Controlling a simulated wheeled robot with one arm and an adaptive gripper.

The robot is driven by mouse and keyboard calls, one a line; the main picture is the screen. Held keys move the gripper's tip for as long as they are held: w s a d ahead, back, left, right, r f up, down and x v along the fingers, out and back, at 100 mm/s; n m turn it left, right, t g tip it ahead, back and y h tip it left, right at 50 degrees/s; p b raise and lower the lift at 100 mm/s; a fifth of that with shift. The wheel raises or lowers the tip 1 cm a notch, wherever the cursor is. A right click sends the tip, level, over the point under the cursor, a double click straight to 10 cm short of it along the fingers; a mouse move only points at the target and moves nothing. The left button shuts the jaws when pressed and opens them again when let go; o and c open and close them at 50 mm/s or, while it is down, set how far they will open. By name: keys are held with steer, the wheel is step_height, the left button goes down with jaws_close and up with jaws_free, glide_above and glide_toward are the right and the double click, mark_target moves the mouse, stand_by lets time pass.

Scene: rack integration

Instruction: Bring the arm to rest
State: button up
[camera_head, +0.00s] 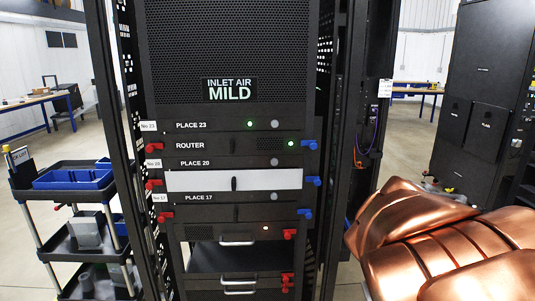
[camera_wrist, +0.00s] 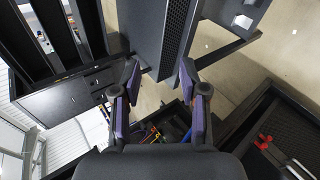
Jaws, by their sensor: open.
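My gripper (camera_wrist: 160,105) shows in the wrist view with its two purple-padded fingers spread apart and nothing between them. In the head view a copper-coloured part of my arm (camera_head: 435,240) fills the lower right, to the right of the rack. My gripper's fingers are out of sight in the head view. The rack (camera_head: 225,60) stands upright in the middle of the head view, apart from the visible arm part in the picture.
The rack holds a router (camera_head: 225,146) and a light-grey panel (camera_head: 270,180), with red and blue handles at its sides. A cart (camera_head: 75,165) with blue bins stands at the left. Dark cabinets (camera_head: 485,80) stand at the right. Workbenches (camera_head: 30,98) are farther back.

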steer(key=s+a+f+m+g+y+p, duration=0.1)
steer(key=s+a+f+g+y, duration=0.1)
steer(key=s+a+f+y, duration=0.3)
steer(key=s+a+f+m+g+y+p, duration=0.1)
steer(key=s+a+f+y, duration=0.4)
steer(key=s+a, duration=0.8)
steer(key=shift+s+a+m+g+p, duration=0.2)
steer(key=shift+a+m+g+p, duration=0.1)
steer(key=shift+a+m+g, duration=0.25)
steer(key=shift+a+f, duration=0.1)
